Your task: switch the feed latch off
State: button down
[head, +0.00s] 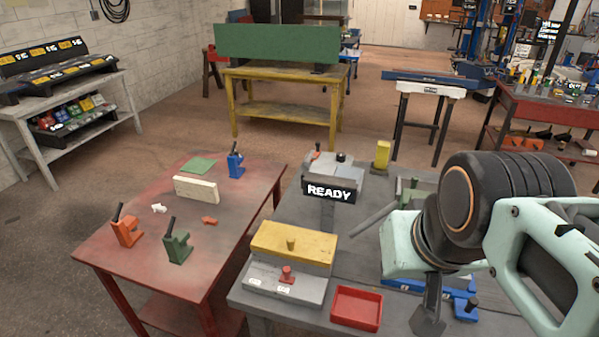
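A grey box with a yellow top (292,243) stands at the near left of the grey bench. A small red latch (287,274) sits on its front ledge between two white labels. The labels are too small to read, so I cannot tell its setting or confirm that it is the feed latch. My gripper (428,318) hangs over the right part of the bench, to the right of the red latch and apart from it. Only a dark grey part of it shows below my arm, and I cannot tell whether it is open or shut.
A red tray (357,308) lies just right of the yellow-topped box. A grey unit with a READY sign (329,193) stands farther back, with a yellow block (382,155) beside it. A red table (150,265) with clamps is at left. Blue parts (466,308) lie near my gripper.

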aim_at(286, 278)
jog(key=u, duration=0.55)
jog(key=j, duration=0.15)
jog(key=i+l+u, duration=0.1)
jog(key=i+l, duration=0.15)
jog(key=i, duration=0.05)
